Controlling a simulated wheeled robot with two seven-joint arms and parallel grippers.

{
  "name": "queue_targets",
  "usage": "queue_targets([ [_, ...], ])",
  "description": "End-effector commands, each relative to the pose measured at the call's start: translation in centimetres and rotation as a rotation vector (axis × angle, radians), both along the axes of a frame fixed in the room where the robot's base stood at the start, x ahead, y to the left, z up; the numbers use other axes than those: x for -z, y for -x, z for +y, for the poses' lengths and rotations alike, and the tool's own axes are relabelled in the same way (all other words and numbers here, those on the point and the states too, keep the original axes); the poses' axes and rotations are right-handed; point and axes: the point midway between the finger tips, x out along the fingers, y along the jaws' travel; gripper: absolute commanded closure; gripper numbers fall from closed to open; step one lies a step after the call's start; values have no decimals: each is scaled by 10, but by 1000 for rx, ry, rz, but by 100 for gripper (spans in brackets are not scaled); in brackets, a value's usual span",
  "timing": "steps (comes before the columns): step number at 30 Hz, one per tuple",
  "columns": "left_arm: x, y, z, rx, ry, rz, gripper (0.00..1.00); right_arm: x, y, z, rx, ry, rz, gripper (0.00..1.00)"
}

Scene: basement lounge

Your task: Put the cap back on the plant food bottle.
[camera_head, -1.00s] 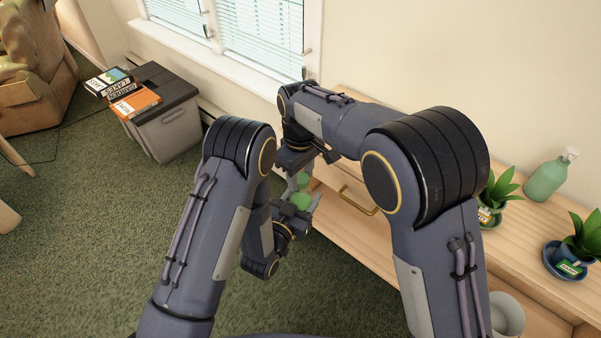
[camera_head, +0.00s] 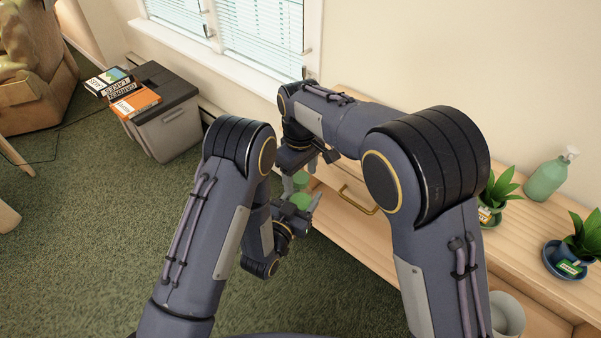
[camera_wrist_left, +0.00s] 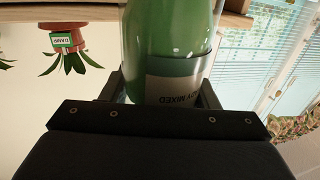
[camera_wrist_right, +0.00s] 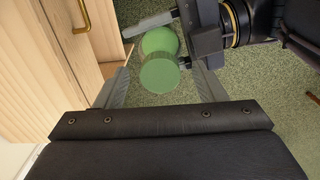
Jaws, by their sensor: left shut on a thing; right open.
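The plant food bottle (camera_wrist_left: 165,35) is green with a pale label (camera_wrist_left: 172,87). My left gripper (camera_wrist_left: 165,95) is shut around it at the label. In the head view, the bottle (camera_head: 300,202) shows as a green patch at my left gripper. A round green top, which looks like the cap (camera_wrist_right: 159,76), faces the right wrist camera, in line with the green body behind it. I cannot tell whether it is fully seated. My right gripper (camera_wrist_right: 160,90) is open around this top, with a gap on each side.
A wooden cabinet (camera_head: 340,205) with a brass drawer handle stands beside the grippers. Potted plants (camera_head: 498,192) and a green pump bottle (camera_head: 547,178) stand on its top to the right. A grey bin (camera_head: 165,130) with books on its lid is at the back left. Open carpet lies left.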

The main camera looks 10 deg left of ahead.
Motion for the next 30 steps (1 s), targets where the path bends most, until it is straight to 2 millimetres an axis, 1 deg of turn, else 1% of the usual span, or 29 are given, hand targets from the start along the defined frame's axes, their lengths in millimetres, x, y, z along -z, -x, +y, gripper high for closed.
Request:
queue_targets([
  [2, -1, 0, 0, 0, 1, -2, 100, -2, 0, 0, 0, -1, -1, 36],
  [5, -1, 0, 0, 0, 1, -2, 100, -10, 0, 1, 0, -2, -2, 36],
  [8, -1, 0, 0, 0, 1, -2, 100, -26, -1, 0, -1, -3, -4, 36],
  [15, -1, 0, 0, 0, 1, -2, 100, -78, -1, 1, 0, -3, -4, 36],
  [18, -1, 0, 0, 0, 1, -2, 100, -96, -1, 0, 0, -3, -3, 36],
  [21, -1, 0, 0, 0, 1, -2, 100, -109, -1, 1, -1, -2, -2, 36],
  [25, -1, 0, 0, 0, 1, -2, 100, -118, 0, 0, 0, -1, -1, 36],
  [30, -1, 0, 0, 0, 1, -2, 100, -120, 0, 0, 0, 1, 1, 36],
])
